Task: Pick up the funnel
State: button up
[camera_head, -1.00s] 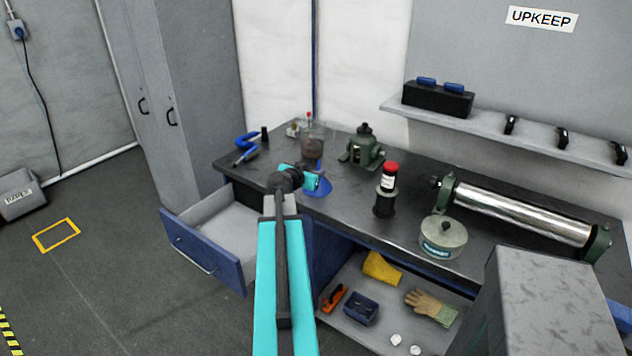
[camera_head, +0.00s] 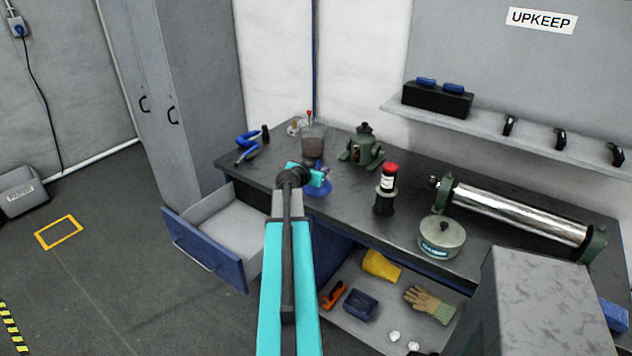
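The blue funnel (camera_head: 318,191) is on the dark workbench (camera_head: 355,212) near its front edge, left of the middle. It appears to stand wide end down, and much of it is hidden behind my gripper. My teal gripper (camera_head: 319,173) is at the funnel's upper part and overlaps it in the picture. I cannot tell whether the fingers touch it or are closed around it.
A beaker of brown matter (camera_head: 313,142) stands just behind the funnel. A blue-handled tool (camera_head: 247,148) lies left, above an open drawer (camera_head: 215,235). A green machine (camera_head: 362,150), red-capped bottle (camera_head: 388,183) and round tin (camera_head: 440,238) stand to the right.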

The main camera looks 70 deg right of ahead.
aim_at(319, 160)
grip_shut()
jog(key=shift+r, duration=0.1)
dwell(0.3)
jog(key=shift+r+b, duration=0.8)
jog(key=shift+r, duration=0.9)
jog(key=s+a+b, duration=0.6)
jog(key=a+b, duration=0.2)
jog(key=shift+a+r+b, duration=0.25)
jog(key=shift+a+b, duration=0.1)
jog(key=shift+a, duration=0.05)
jog(key=shift+b, duration=0.4)
